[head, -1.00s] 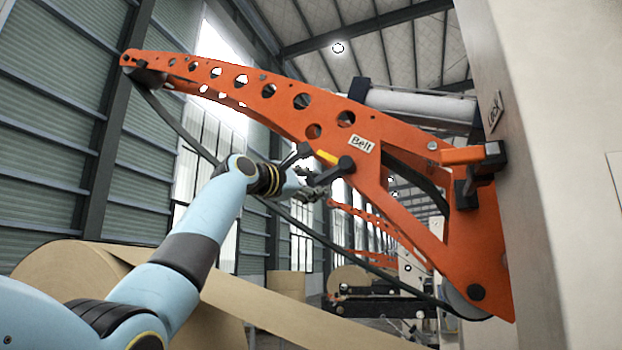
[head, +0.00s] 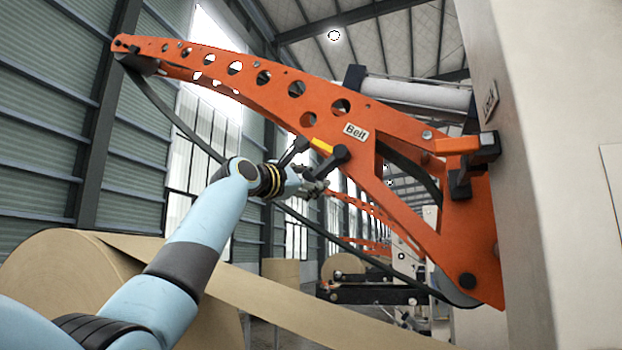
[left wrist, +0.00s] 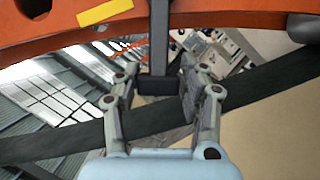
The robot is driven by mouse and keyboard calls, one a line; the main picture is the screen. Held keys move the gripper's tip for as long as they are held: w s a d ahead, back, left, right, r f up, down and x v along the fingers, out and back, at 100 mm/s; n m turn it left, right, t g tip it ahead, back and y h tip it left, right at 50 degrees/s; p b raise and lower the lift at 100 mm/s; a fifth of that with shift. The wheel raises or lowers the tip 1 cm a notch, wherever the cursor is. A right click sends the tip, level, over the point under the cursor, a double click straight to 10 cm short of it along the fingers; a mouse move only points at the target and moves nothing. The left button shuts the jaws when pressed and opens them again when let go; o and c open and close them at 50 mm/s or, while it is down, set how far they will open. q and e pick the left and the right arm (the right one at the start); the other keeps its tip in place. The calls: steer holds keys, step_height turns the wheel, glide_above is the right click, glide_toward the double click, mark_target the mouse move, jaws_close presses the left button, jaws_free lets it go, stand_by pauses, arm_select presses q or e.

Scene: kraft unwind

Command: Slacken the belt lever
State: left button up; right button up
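The orange belt tensioner arm (head: 385,185) carries a "Belt" label (head: 355,131). A black lever (head: 340,155) with a round hub sits just below the label, beside a yellow strip (head: 322,147). My left gripper (head: 318,187) is at the lower end of this lever. In the left wrist view, the lever (left wrist: 159,40) hangs down from the orange frame, and its block-shaped end lies between the two spread fingers of the left gripper (left wrist: 160,92). The gaps are narrow; I cannot tell whether the fingers touch it. My right gripper is not in view.
A black belt (head: 170,115) runs behind the left gripper; it also crosses the left wrist view (left wrist: 60,142). A "Lock" plate (head: 490,102) and an orange-and-black handle (head: 465,145) are at the right. A large kraft roll (head: 60,270) stands lower left.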

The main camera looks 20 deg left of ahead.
arm_select(q)
steer(key=o, duration=0.3)
steer(key=shift+s, duration=0.1)
steer(key=v, duration=1.2)
steer(key=shift+f, duration=0.1)
